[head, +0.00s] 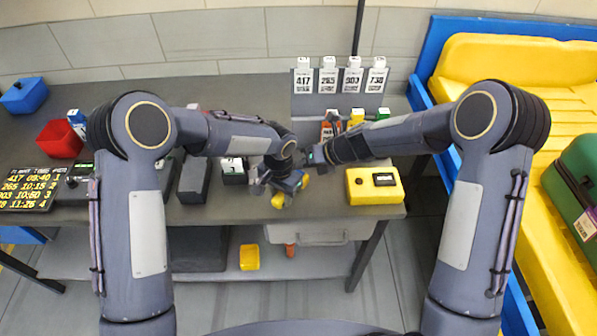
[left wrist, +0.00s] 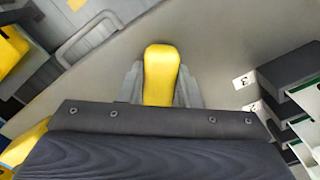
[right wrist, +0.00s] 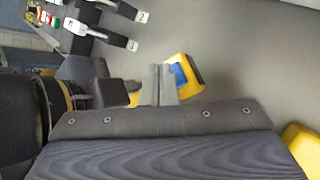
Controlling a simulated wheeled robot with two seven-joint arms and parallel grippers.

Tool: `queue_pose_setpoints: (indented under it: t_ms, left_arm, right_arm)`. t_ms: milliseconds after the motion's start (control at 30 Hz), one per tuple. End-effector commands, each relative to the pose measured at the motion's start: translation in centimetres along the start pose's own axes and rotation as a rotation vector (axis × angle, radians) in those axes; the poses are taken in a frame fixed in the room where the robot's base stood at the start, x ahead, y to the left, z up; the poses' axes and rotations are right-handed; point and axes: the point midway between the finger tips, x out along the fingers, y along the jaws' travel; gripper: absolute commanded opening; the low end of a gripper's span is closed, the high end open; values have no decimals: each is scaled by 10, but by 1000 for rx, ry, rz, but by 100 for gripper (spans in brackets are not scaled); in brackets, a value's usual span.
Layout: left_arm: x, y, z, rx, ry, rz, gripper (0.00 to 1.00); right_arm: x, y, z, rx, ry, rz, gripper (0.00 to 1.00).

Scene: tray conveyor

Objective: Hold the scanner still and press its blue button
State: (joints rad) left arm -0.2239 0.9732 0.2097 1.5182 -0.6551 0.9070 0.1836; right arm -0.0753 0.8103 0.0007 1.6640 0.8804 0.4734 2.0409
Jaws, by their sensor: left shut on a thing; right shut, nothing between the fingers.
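The scanner has a yellow handle (left wrist: 160,70), which stands between the two fingers of my left gripper (left wrist: 160,88). My left gripper is shut on it and holds it above the grey table. In the head view the scanner (head: 279,201) is partly hidden by the gripper (head: 271,183). In the right wrist view the scanner's yellow body (right wrist: 192,68) bears the blue button (right wrist: 179,74). My right gripper (right wrist: 159,84) is shut and empty, its tips right beside the button. I cannot tell whether they touch it.
A yellow box with a dark display (head: 375,186) stands at the table's right front. Numbered white-topped holders (head: 340,78) stand at the back. A red bin (head: 60,140) and a dark board of numbers (head: 35,187) are at left.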

Motion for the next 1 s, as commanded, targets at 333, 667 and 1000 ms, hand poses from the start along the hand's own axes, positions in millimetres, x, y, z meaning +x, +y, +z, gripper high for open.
queue_pose_setpoints:
  t_ms: [333, 667, 1000]
  left_arm:
    - [0, 0, 0, 0, 1, 0, 1]
    - [0, 0, 0, 0, 1, 0, 1]
    - [0, 0, 0, 0, 1, 0, 1]
  right_arm:
    - [0, 0, 0, 0, 0, 0, 0]
    - [5, -4, -4, 3, 0, 0, 0]
    - [6, -4, -4, 0, 0, 0, 0]
